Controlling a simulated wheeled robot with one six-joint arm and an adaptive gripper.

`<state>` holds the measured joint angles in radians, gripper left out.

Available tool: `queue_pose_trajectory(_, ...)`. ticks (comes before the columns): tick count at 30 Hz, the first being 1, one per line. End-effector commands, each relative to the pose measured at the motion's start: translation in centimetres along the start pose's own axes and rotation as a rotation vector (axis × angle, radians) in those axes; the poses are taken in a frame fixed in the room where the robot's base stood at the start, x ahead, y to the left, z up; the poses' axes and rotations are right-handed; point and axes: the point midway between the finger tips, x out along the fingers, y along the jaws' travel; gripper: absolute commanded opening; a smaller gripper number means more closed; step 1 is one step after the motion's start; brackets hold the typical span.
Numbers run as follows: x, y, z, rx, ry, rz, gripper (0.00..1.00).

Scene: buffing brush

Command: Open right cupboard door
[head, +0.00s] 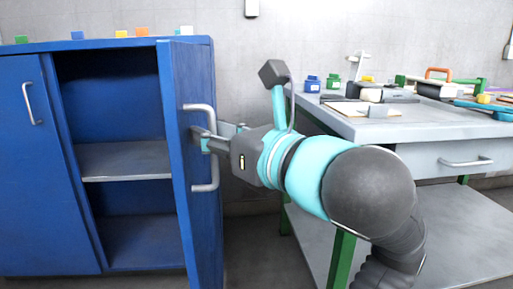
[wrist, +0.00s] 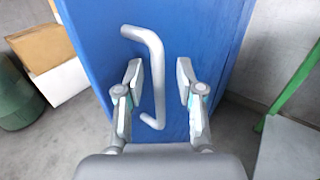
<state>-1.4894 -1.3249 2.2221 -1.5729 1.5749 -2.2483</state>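The blue cupboard (head: 112,45) stands on the left in the head view. Its right door (head: 178,85) is swung open, showing the inside. The door's grey bar handle (head: 211,180) is on its outer face; it also shows in the wrist view (wrist: 157,62). My gripper (head: 220,134) is at the handle. In the wrist view my gripper (wrist: 160,78) has its fingers apart, one on each side of the handle bar. The bar is nearer the left finger; I cannot tell whether they touch. The left door (head: 50,190) is shut.
The cupboard's grey shelf (head: 125,160) looks empty. Small coloured blocks sit on top. A grey workbench (head: 350,125) with a drawer and tools stands on the right, close to my arm. Cardboard boxes (wrist: 45,45) and a green bin (wrist: 15,95) show left in the wrist view.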

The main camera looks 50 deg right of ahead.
Motion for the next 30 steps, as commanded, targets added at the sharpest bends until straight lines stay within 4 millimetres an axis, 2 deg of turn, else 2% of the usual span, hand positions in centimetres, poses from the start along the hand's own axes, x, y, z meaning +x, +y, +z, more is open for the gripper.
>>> queue_pose_trajectory(30,-6.5,-0.1,0.0,0.003,0.000,-0.004,0.37)
